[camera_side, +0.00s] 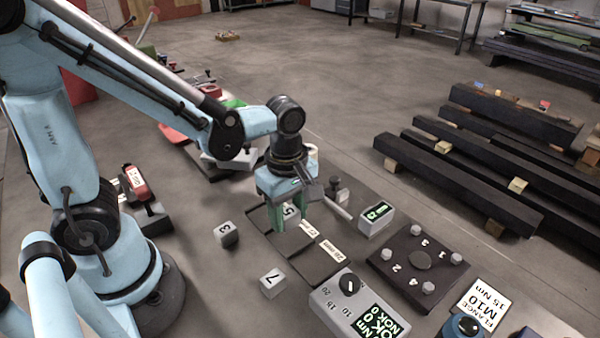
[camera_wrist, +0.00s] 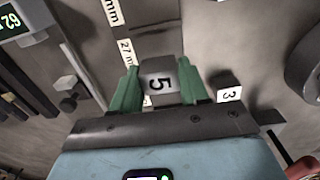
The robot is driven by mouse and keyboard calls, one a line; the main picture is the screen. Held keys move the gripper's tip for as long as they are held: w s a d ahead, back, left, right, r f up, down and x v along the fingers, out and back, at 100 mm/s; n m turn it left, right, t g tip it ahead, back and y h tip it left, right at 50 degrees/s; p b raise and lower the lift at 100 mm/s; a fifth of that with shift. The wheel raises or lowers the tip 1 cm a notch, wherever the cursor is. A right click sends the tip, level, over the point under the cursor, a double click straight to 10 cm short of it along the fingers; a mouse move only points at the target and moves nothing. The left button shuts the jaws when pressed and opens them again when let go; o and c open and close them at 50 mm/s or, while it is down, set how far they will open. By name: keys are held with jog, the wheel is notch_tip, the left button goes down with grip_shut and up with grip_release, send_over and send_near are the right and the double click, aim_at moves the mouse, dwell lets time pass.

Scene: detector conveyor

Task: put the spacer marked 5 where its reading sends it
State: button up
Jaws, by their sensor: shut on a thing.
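The spacer marked 5 (camera_wrist: 159,82) is a grey block between the two green fingers of my gripper (camera_wrist: 162,92). My gripper (camera_side: 289,215) is shut on it; in the side view the spacer (camera_side: 291,210) shows partly behind a finger. Below and beside it lie flat dark plates, one (camera_side: 292,243) nearer the arm and one (camera_side: 316,268) nearer the front. White mm labels sit by them; one reads 27 mm (camera_wrist: 125,52). I cannot tell whether the spacer touches a plate. A small gauge (camera_side: 376,219) has a lit green display; its reading is not clear.
Spacers marked 3 (camera_side: 227,235) and 7 (camera_side: 272,283) stand loose nearby. A grey torque box (camera_side: 338,312) with a knob and a dark block (camera_side: 400,268) with numbered bolts stand front right. A flange card (camera_side: 483,303) lies farther right. Dark beams (camera_side: 470,180) lie beyond.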

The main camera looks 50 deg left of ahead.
aim_at(289, 227)
jog(key=shift+f, duration=1.9)
jog(key=shift+f, duration=0.15)
jog(key=o, duration=1.2)
jog(key=shift+c, duration=0.2)
